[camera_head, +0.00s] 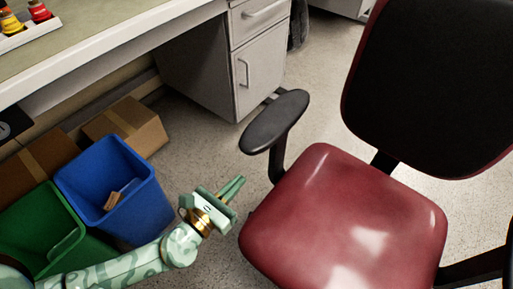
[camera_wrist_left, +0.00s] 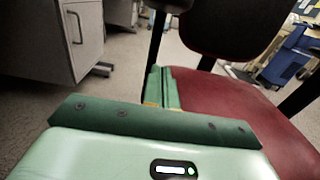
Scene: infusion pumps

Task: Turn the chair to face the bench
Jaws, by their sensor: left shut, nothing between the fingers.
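The chair has a glossy dark red seat (camera_head: 345,220) and a black backrest (camera_head: 435,80) with a red edge, at the right of the head view. One black armrest (camera_head: 274,120) stands on the seat's left side on an upright post. My left gripper (camera_head: 235,186) is shut and empty, just left of the seat and below the armrest. In the left wrist view its fingers (camera_wrist_left: 162,88) point toward the armrest post, with the red seat (camera_wrist_left: 235,105) on the right. The bench (camera_head: 105,45) runs along the upper left. My right gripper is not in view.
A blue bin (camera_head: 150,205) and a green bin (camera_head: 35,235) stand at the lower left by my left arm. Cardboard boxes (camera_head: 140,125) lie behind them. A grey drawer cabinet (camera_head: 262,65) is under the bench. Speckled floor is clear between cabinet and chair.

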